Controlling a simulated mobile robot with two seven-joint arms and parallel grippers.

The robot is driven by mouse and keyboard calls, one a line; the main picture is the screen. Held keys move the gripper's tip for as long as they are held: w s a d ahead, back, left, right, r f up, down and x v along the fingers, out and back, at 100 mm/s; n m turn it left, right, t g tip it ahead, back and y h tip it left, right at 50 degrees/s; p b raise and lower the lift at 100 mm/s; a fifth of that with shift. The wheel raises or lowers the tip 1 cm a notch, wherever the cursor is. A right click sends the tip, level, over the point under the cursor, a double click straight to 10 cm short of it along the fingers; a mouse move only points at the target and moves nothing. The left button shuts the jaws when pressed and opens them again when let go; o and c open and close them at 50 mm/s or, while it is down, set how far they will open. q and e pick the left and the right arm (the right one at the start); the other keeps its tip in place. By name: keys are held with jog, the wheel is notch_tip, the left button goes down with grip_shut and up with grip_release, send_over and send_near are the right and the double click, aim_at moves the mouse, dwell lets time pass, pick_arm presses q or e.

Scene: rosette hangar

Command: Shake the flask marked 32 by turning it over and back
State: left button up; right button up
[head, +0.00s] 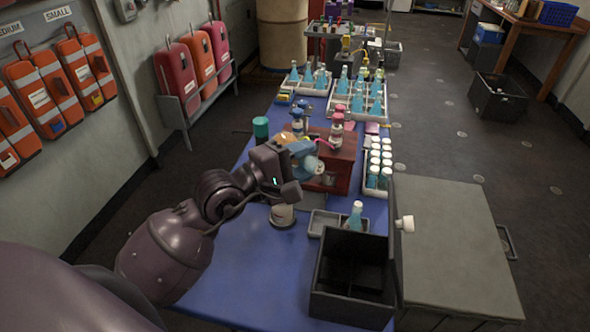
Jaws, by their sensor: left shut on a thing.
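My left gripper (296,170) reaches in from the left over the blue table and is shut on a flask (312,167) with blue contents. The flask is held up in front of the red-brown box, and it looks tilted. Part of it is hidden by the gripper, and I cannot read any number on it. Another flask with blue liquid (355,217) stands upright in a small grey tray (318,222). My right gripper is not in view.
A red-brown box (343,165) with bottles on it stands behind the gripper. A black divided bin (350,303) and a large grey box (445,240) are at the front right. Racks of blue flasks (358,112) stand farther back. The table's front left (240,280) is clear.

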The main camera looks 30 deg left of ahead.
pick_arm(q)
jog(key=shift+m, duration=0.6)
jog(key=m+b, duration=0.3)
jog(key=m, duration=0.3)
jog(key=shift+f+b, duration=0.2)
jog(key=shift+b, duration=0.1)
jog(key=shift+r+m, duration=0.15)
jog(key=shift+m, duration=0.15)
jog(key=shift+r, duration=0.2)
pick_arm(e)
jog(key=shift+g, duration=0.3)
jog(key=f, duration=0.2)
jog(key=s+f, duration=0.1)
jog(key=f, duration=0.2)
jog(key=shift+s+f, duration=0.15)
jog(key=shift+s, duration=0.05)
